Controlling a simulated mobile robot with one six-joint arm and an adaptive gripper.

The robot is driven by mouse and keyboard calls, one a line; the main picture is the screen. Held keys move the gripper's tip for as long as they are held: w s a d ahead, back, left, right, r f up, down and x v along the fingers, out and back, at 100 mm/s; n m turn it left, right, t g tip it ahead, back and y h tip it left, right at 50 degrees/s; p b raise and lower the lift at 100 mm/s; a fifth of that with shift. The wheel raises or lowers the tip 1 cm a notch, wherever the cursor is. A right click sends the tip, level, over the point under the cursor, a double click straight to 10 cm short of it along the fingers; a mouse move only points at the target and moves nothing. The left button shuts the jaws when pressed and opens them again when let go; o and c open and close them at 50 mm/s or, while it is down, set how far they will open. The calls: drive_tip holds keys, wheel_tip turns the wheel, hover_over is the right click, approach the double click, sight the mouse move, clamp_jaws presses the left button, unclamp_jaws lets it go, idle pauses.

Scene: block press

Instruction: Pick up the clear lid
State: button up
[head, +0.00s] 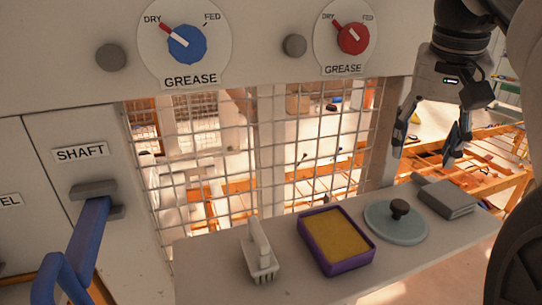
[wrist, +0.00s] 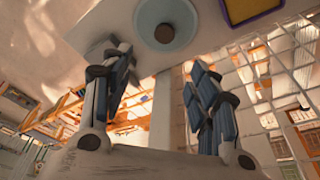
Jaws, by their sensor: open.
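The clear lid (head: 384,228) is a pale, see-through round disc with a dark knob (head: 400,208) on top. It lies flat on the grey shelf (head: 215,272), toward its right end. In the wrist view the lid (wrist: 186,20) shows at the top, with its knob (wrist: 165,33) in line between the fingers. My gripper (head: 427,152) is open and empty, above and a little to the right of the lid in the head view. It also shows in the wrist view (wrist: 160,62), with its fingers apart and not touching the lid.
On the shelf, left of the lid, are a purple tray (head: 366,250) with a yellow filling and a white brush (head: 260,250). A grey block (head: 448,198) sits close on the lid's right. Wire mesh (head: 230,150) stands behind, below a panel with blue (head: 187,43) and red (head: 354,38) dials.

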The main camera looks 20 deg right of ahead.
wheel_tip(320, 180, down, 3)
drive_tip(key=s, duration=0.2)
drive_tip(key=b, duration=0.1)
hover_over(401, 204)
drive_tip(key=s, duration=0.1)
wheel_tip(401, 204, down, 7)
drive_tip(key=shift+s+a+r, duration=0.1)
drive_tip(key=shift+r, duration=0.1)
drive_tip(key=shift+s+a+f, duration=0.15)
drive_tip(key=shift+s+f, duration=0.1)
drive_tip(key=shift+f, duration=0.05)
drive_tip(key=x, duration=0.2)
drive_tip(key=w+x, duration=0.1)
drive_tip(key=x, duration=0.1)
drive_tip(key=shift+a+f, duration=0.15)
drive_tip(key=shift+f, duration=0.4)
drive_tip(key=c, duration=1.2)
